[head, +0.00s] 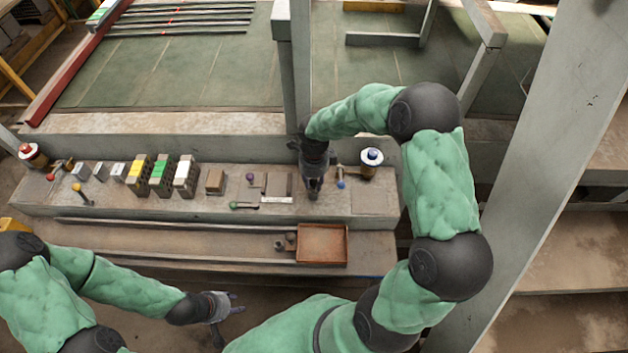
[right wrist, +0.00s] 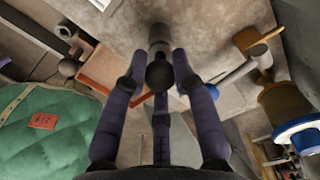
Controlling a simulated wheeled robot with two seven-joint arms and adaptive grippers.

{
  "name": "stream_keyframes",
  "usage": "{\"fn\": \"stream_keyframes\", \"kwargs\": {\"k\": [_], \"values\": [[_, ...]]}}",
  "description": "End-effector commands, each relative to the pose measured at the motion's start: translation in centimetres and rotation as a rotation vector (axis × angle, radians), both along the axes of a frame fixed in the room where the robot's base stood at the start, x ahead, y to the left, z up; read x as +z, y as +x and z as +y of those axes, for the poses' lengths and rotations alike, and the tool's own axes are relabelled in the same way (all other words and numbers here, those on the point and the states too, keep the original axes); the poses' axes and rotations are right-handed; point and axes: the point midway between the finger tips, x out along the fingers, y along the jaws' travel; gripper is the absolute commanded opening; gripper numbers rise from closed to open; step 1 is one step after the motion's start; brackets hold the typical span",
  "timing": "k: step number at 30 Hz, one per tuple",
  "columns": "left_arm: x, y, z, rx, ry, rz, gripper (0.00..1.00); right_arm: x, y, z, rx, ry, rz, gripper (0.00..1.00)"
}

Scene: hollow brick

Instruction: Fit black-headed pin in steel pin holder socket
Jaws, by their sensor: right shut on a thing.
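My right gripper (head: 314,192) points down over the grey ledge, right of a flat grey block. In the right wrist view its three dark fingers (right wrist: 160,85) are closed around a round black head (right wrist: 160,75), which I take as the black-headed pin. A pale steel cylinder (right wrist: 158,38) stands in line directly beyond the head. I cannot tell whether it is the pin's shaft or the holder socket, nor how deep the pin sits. The head view hides the pin behind the gripper. My left gripper (head: 232,303) is open and empty at the lower left.
An orange-brown tray (head: 322,258) stands on the lower shelf, with small dark round parts (head: 291,236) at its left. A blue-and-white-topped spool (head: 371,157) is close right of my right gripper. Several hollow bricks (head: 160,175) line the ledge at left. A grey post (head: 292,70) rises behind.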

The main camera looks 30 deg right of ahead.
Motion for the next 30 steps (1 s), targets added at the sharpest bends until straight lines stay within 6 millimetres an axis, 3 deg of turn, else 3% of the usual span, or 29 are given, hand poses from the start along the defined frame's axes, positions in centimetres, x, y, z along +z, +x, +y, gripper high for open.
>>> {"fn": "stream_keyframes", "kwargs": {"k": [16, 17, 19, 20, 30], "values": [[-0.91, 0.0, 0.0, 0.0, 0.0, 0.0, 0.4, -0.84, 0.02, -0.01, 0.0, 0.0, 0.0, 0.0], [-0.91, 0.0, 0.0, 0.0, 0.0, 0.0, 0.4, -0.83, 0.02, 0.0, 0.0, 0.0, 0.0, 0.3], [-0.85, 0.0, 0.0, 0.0, 0.0, 0.0, 0.4, -0.77, 0.02, -0.01, 0.0, 0.0, 0.0, 0.5], [-0.84, 0.0, 0.0, 0.0, 0.0, 0.0, 0.4, -0.77, 0.02, 0.0, 0.0, 0.0, 0.0, 0.55], [-0.84, 0.01, 0.0, 0.0, 0.0, 0.0, 0.4, -0.67, 0.02, -0.01, 0.0, 0.0, 0.0, 0.55]]}}
